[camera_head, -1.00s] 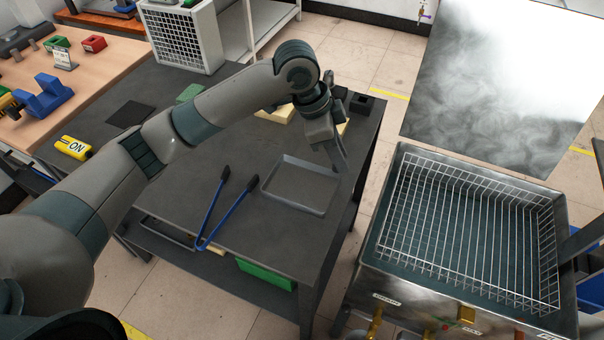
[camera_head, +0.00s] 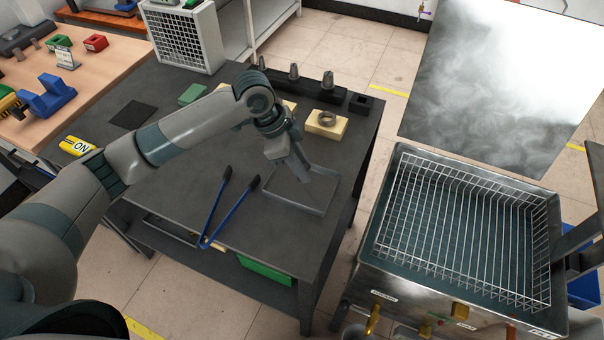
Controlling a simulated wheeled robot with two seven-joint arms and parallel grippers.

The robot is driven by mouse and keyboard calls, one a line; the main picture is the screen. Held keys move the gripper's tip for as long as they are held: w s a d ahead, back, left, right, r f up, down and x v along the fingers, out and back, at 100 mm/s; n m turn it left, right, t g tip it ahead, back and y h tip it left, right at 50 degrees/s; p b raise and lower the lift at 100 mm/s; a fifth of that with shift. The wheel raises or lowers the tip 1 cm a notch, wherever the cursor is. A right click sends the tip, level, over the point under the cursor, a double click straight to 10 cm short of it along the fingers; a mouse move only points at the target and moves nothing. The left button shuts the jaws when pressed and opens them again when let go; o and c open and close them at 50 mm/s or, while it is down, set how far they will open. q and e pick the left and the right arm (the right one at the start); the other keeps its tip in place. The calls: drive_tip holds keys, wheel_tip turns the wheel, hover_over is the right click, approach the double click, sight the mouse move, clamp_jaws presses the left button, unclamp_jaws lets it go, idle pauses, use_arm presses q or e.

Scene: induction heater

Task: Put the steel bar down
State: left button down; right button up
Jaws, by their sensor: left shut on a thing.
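My left gripper (camera_head: 298,172) hangs over the shallow grey tray (camera_head: 318,208) on the dark workbench, pointing down. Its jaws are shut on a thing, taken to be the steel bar. The bar is hard to tell apart from the fingers at this size. The fingertips are over the tray's inside; I cannot tell whether the bar touches its floor. My right gripper is not in view.
Blue-handled tongs (camera_head: 232,212) lie left of the tray. Behind are a wooden block with a ring (camera_head: 326,121), a dark rack with steel cones (camera_head: 328,92) and a black block (camera_head: 360,103). A steel tank with a wire basket (camera_head: 460,230) stands right, across a gap.

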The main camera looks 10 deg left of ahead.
use_arm(q)
wheel_tip(320, 180, down, 3)
drive_tip(key=shift+r+p, duration=0.1)
drive_tip(key=shift+p, duration=0.45)
drive_tip(key=shift+f, duration=0.35)
drive_tip(key=c, duration=1.5)
unclamp_jaws()
drive_tip(key=shift+f, duration=0.15)
drive_tip(key=shift+c, duration=0.2)
drive_tip(key=w+b+v, duration=0.1)
drive_tip(key=b+v, duration=0.1)
drive_tip(key=v, duration=1)
drive_tip(key=shift+s+r, duration=0.2)
drive_tip(key=shift+s, duration=0.25)
